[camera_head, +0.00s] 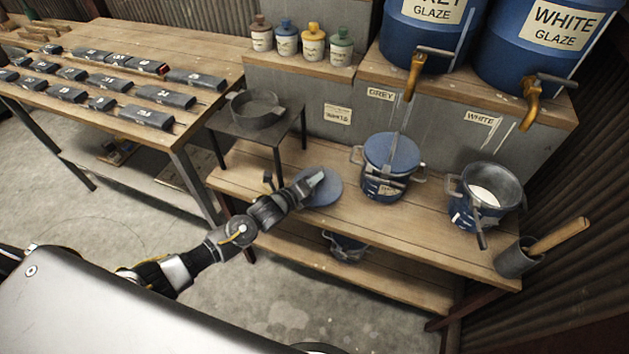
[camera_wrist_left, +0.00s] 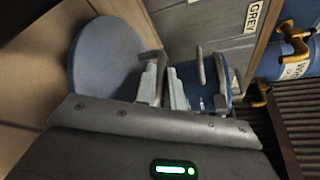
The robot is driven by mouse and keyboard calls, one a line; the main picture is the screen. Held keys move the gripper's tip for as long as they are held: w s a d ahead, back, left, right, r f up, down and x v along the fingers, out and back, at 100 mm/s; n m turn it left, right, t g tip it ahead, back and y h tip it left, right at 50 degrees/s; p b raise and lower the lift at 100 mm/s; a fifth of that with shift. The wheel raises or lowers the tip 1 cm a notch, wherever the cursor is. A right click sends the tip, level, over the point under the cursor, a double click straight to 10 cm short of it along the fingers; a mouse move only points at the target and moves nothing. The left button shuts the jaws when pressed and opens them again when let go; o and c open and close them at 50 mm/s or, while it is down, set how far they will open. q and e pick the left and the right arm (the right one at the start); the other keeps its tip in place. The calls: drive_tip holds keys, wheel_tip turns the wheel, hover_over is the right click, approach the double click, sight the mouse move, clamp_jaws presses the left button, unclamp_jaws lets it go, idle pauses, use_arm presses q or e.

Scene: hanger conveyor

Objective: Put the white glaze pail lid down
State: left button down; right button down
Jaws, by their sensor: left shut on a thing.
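The white glaze pail lid is a flat blue disc (camera_head: 327,190) at the left part of the wooden bench, left of the grey glaze pail. It also shows in the left wrist view (camera_wrist_left: 100,62), with its handle at the fingers. My left gripper (camera_head: 313,181) is shut on this lid, and its fingers (camera_wrist_left: 163,85) hide part of the grip. The lid is low over the bench top; I cannot tell whether it touches. The white glaze pail (camera_head: 465,212) stands uncovered at the right, with white glaze inside. My right gripper is not in view.
The grey glaze pail (camera_head: 375,188) stands lidded next to the lid. A low stand (camera_head: 228,124) with a dark pan (camera_head: 257,119) is behind left. A cup with a wooden-handled tool (camera_head: 514,260) stands at the bench's right end. Bare bench shows between the pails.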

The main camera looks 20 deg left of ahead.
use_arm(q)
drive_tip(key=shift+f, duration=0.25)
drive_tip(key=shift+f, duration=0.15)
drive_tip(key=c, duration=1.5)
unclamp_jaws()
drive_tip(key=shift+r, duration=0.2)
drive_tip(key=b+v, duration=0.1)
drive_tip(key=v, duration=1.1)
